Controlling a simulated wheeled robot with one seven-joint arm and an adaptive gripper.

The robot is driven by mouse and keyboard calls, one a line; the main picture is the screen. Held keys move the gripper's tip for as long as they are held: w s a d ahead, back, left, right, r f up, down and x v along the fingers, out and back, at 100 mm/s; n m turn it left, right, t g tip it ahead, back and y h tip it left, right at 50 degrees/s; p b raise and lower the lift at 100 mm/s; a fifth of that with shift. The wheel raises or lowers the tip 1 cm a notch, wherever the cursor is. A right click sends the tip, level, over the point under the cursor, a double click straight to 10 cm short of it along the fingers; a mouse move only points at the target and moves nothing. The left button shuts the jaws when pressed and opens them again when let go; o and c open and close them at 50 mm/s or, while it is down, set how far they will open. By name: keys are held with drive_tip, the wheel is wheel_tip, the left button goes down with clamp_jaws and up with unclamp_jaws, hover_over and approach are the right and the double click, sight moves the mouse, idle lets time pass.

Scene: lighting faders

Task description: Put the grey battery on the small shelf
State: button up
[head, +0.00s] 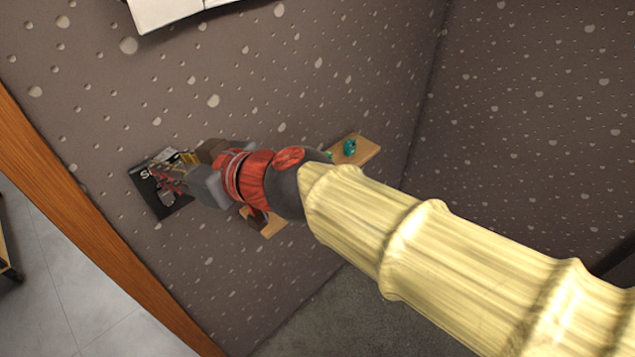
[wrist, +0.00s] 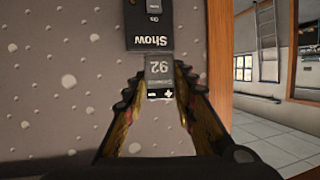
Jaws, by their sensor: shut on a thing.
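The grey battery (wrist: 158,70), marked "92" and a plus sign, sits between my fingertips in the wrist view. My gripper (wrist: 160,92) is shut on it, with a finger on each side. In the head view my gripper (head: 172,178) is in front of the black panel at the wall, and a small grey piece by its tips seems to be the battery (head: 167,198). The small wooden shelf (head: 368,152) is on the wall to the right of my gripper. My arm hides its middle; its lower left end shows below my wrist.
The black panel (head: 146,186), lettered "Show" in the wrist view (wrist: 150,38), is on the speckled wall beside the battery. A teal object (head: 349,147) and something green stand on the shelf. A wooden edge (head: 95,230) borders the wall at left.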

wheel_tip(320, 180, down, 18)
drive_tip(key=w+d+m+t+h+b, duration=0.2)
drive_tip(key=d+m+t+h+b, duration=0.1)
drive_tip(key=m+t+h, duration=0.15)
drive_tip(key=w+d+m+t+h, duration=0.2)
drive_tip(key=w+d+m+h, duration=0.15)
drive_tip(key=d, duration=0.35)
drive_tip(key=w+d+m+t+h, duration=0.1)
drive_tip(key=w+d+m+h, duration=0.25)
drive_tip(key=d, duration=0.35)
drive_tip(key=w+a+f+b, duration=0.1)
drive_tip(key=w+a+f, duration=0.1)
drive_tip(key=w+f, duration=0.1)
drive_tip(key=w+a+f+b, duration=0.2)
drive_tip(key=w+f, duration=0.1)
drive_tip(key=w, duration=0.1)
drive_tip(key=w+a+f+b, duration=0.1)
drive_tip(key=w+a+f, duration=0.1)
drive_tip(key=w+f, duration=0.1)
drive_tip(key=shift+w+a+f+b, duration=0.25)
drive_tip(key=shift+a+f+b, duration=0.1)
drive_tip(key=shift+b, duration=0.05)
drive_tip(key=shift+w+f, duration=0.15)
drive_tip(key=shift+f, duration=0.1)
drive_tip(key=shift+w+a+f+b, duration=0.1)
drive_tip(key=shift+f+b, duration=0.25)
drive_tip(key=shift+f, duration=0.5)
drive_tip(key=shift+w+a+f+b, duration=0.1)
drive_tip(key=shift+f+b, duration=0.2)
drive_tip(key=shift+f, duration=0.55)
